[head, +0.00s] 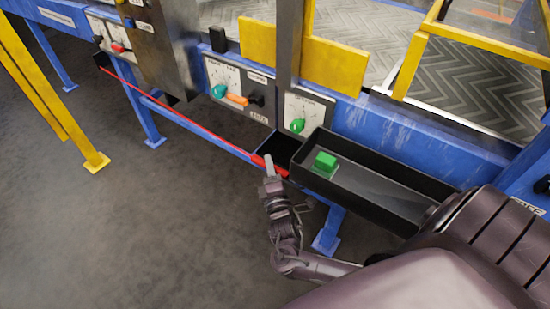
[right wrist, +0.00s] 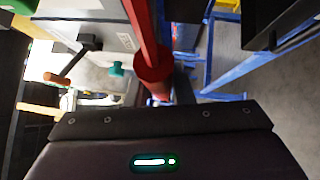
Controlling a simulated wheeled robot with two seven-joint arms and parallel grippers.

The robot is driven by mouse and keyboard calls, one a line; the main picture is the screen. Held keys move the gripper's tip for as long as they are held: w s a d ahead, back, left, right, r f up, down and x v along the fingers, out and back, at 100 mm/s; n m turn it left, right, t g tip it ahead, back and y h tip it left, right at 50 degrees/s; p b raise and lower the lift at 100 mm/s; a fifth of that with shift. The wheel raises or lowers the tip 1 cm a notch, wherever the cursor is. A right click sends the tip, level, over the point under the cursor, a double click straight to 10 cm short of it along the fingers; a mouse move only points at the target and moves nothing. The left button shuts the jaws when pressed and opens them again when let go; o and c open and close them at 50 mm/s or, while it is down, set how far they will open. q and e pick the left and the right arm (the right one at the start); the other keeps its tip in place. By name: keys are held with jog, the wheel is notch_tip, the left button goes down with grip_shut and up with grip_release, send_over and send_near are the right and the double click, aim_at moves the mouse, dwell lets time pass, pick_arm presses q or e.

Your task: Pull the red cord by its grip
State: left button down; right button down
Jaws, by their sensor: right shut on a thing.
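The red cord (head: 180,118) runs along the front of the blue frame, from the upper left down to its red grip (head: 277,169) near the middle of the head view. My right gripper (head: 268,164) is at the grip and shut on it, its finger covering part of it. In the right wrist view the red grip (right wrist: 153,65) rises from between the jaws, with the red cord (right wrist: 140,18) leading away above it. The lower end of the grip is hidden by the gripper body. My left gripper is not in view.
Control panels with a teal knob (head: 219,91), an orange handle (head: 236,100) and a green knob (head: 297,125) stand behind. Yellow posts (head: 45,90) are at left. The floor in front is clear.

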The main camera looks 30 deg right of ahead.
jog(key=shift+f, duration=0.1)
jog(key=c, duration=1.3)
grip_release()
jog(key=shift+o, duration=0.2)
jog(key=shift+s+a, duration=0.2)
jog(key=shift+s, duration=0.2)
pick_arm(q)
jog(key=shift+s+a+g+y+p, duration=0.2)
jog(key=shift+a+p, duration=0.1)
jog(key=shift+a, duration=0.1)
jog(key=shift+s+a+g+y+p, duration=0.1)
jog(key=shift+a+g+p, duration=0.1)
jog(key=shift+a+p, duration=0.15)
pick_arm(e)
jog(key=r+v, duration=0.1)
jog(key=v, duration=0.5)
jog(key=shift+s+a+f, duration=0.2)
jog(key=shift+s+f, duration=0.25)
jog(key=shift+f, duration=0.05)
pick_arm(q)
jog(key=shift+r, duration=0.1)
